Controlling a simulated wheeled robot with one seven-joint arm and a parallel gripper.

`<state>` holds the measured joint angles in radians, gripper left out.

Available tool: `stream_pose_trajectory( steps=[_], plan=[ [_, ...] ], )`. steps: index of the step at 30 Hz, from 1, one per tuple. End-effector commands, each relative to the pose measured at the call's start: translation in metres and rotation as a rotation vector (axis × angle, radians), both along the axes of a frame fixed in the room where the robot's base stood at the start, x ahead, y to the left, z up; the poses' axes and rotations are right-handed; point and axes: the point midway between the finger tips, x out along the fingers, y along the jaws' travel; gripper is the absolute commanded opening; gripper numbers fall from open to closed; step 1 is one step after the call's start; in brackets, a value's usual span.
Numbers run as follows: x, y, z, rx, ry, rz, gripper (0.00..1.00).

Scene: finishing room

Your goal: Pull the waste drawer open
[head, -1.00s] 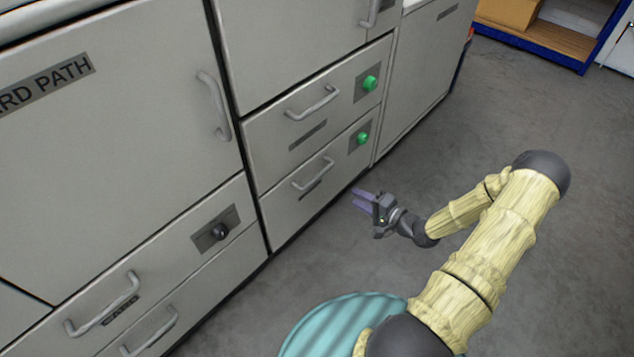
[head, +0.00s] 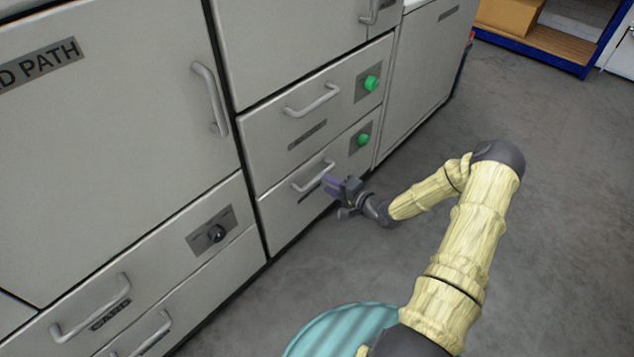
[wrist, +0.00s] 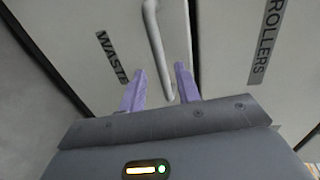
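The waste drawer (head: 287,221) is the lower drawer of the middle cabinet, and its front sits flush. Its grey bar handle (head: 310,177) runs across the upper part of the front. In the wrist view the WASTE label (wrist: 112,58) is readable beside the handle (wrist: 157,45). My gripper (head: 328,184) is at the right part of the handle, with its purple fingers pointing at the drawer. In the wrist view the fingers are apart, and the lower end of the handle lies ahead between their tips. I cannot tell whether they touch it.
The drawer above, labelled ROLLERS (wrist: 265,42), has its own handle (head: 312,101) and a green knob (head: 371,83). Another green knob (head: 364,140) is on the waste drawer's front. A teal round surface (head: 345,328) is at the bottom. Open grey floor (head: 560,220) lies to the right.

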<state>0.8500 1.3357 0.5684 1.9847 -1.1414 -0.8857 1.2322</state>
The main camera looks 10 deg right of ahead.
Motion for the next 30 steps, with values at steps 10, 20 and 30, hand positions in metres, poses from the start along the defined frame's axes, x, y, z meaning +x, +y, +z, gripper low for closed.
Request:
stream_pose_trajectory(
  steps=[10,20,30],
  plan=[
    [0.042,0.031,-0.013,-0.002,0.000,0.001,0.33],
    [0.047,0.034,-0.012,-0.001,0.001,0.000,0.33],
    [0.047,0.034,-0.012,-0.001,0.001,0.000,0.00]
  ],
)
